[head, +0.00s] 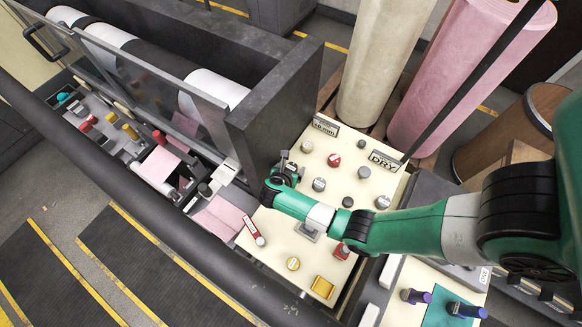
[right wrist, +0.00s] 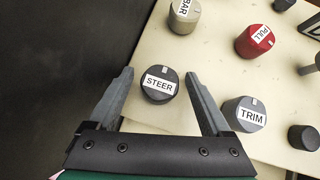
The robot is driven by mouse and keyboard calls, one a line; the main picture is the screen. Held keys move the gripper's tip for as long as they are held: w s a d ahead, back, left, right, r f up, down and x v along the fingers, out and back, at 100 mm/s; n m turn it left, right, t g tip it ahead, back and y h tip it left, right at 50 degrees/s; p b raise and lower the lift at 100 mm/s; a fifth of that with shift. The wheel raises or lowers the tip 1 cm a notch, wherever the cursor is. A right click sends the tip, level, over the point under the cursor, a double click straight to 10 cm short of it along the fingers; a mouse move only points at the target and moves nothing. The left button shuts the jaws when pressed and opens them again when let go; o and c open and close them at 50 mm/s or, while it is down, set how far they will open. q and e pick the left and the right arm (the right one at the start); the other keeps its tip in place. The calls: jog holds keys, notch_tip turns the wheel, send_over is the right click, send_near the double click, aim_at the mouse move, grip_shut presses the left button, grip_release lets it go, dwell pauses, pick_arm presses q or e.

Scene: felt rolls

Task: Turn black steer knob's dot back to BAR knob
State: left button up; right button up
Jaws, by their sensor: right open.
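The black STEER knob (right wrist: 160,90) stands on the cream panel in the right wrist view, with a white label and a small pale mark on the upper right of its top. The grey-beige BAR knob (right wrist: 184,17) stands beyond it, up and slightly right. My right gripper (right wrist: 158,75) is open, with one finger on each side of the STEER knob and visible gaps between. In the head view my right gripper (head: 284,166) is at the panel's left edge, where it largely hides the STEER knob. The BAR knob (head: 306,146) is just beyond it. My left gripper is not in view.
The grey TRIM knob (right wrist: 243,115) is close to the right finger. The red PULL knob (right wrist: 255,41) and a small black knob (right wrist: 303,137) lie farther right. A dark machine wall (head: 270,110) rises left of the panel (head: 275,222). Felt rolls stand behind.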

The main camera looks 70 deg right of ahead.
jog(key=p+v, duration=0.1)
jog(key=v, duration=1)
jog(key=shift+a+r+p, duration=0.2)
jog(key=shift+p, duration=0.1)
